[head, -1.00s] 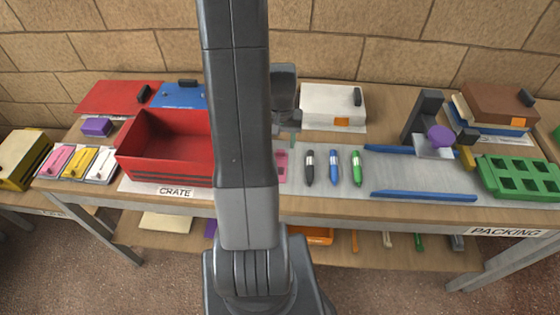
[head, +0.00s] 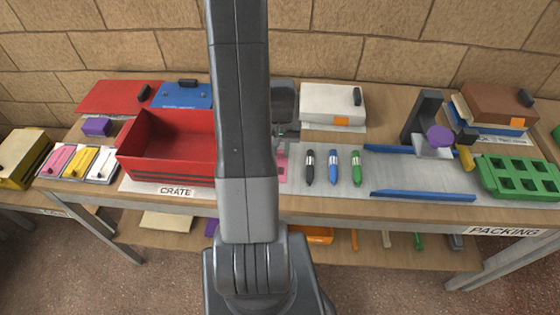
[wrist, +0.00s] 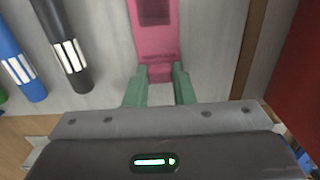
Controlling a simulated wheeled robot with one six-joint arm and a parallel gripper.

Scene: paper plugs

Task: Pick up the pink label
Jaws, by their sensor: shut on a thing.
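The pink label (wrist: 155,30) is a flat pink strip with a dark rectangle on it. In the wrist view its narrow near end sits between the green fingertips of my gripper (wrist: 158,85), which is shut on it. In the head view a thin part of the pink label (head: 283,162) shows just right of my arm, left of the dark marker. My arm hides the rest of it. My gripper (head: 284,133) is partly hidden there too. I cannot tell whether the label is clear of the grey surface.
A dark marker (head: 310,168), a blue one (head: 334,168) and a green one (head: 356,168) lie to the right. The red crate (head: 165,168) stands left of my arm. A white box (head: 325,104) is behind. Blue rails (head: 425,195) lie further right.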

